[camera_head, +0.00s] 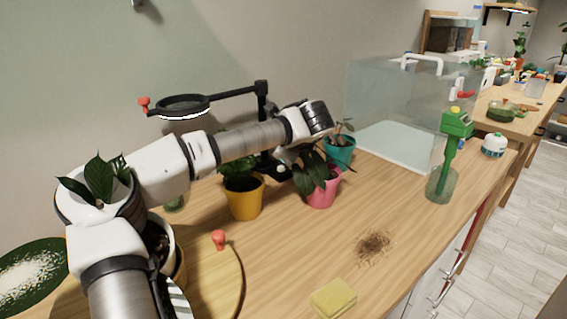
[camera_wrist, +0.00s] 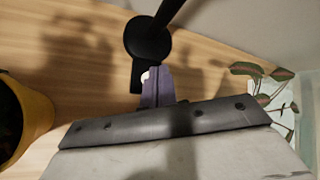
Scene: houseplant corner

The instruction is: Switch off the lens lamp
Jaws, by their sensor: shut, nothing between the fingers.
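The lens lamp (camera_head: 184,103) is a black ring with a red knob, on a black arm and post (camera_head: 262,95) at the back of the table. The lower edge of its ring looks bright white. In the wrist view its round black base (camera_wrist: 148,38) has a dark extension with a small pale button (camera_wrist: 145,77). My gripper (camera_wrist: 154,72) is shut and empty, with its fingertips at or very near this button. I cannot tell whether they touch. In the head view my gripper (camera_head: 287,158) is low behind the plants, its fingertips mostly hidden.
A yellow pot (camera_head: 245,205), a pink pot (camera_head: 322,194) and a teal pot (camera_head: 340,150) stand close around my gripper. A glass tank (camera_head: 385,95) is behind on the right. A sponge (camera_head: 333,297) and spilled soil (camera_head: 373,244) lie in front; the table between is clear.

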